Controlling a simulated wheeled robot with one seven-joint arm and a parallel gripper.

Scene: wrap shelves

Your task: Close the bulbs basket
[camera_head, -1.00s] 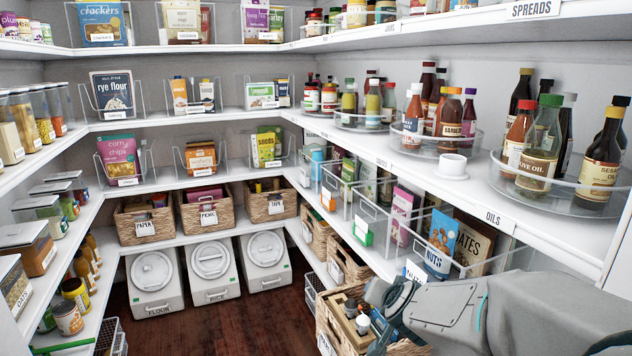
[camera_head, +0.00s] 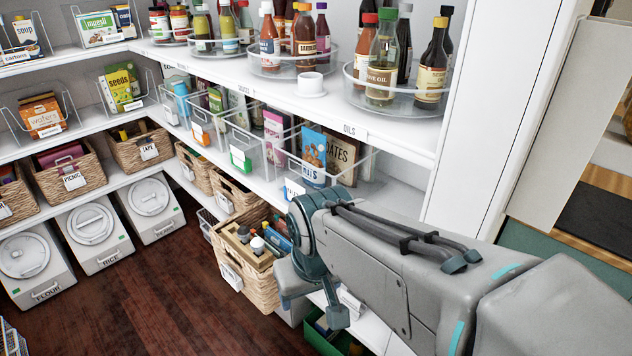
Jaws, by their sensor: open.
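A wicker basket (camera_head: 262,283) on the lower right shelf sticks out past the shelf edge, its front towards the floor. It holds small bottles and boxes. Its label is too small to read, so I cannot tell for sure that it is the bulbs basket. My gripper (camera_head: 312,310) hangs at the end of my arm just right of this basket, partly hidden behind my wrist. It looks open, with nothing seen between its fingers. I cannot tell whether it touches the basket.
More wicker baskets (camera_head: 232,196) sit farther back on the same shelf. Clear bins with a nuts bag (camera_head: 313,155) stand above. A green crate (camera_head: 322,338) is below my gripper. The wooden floor (camera_head: 150,290) left of the basket is clear.

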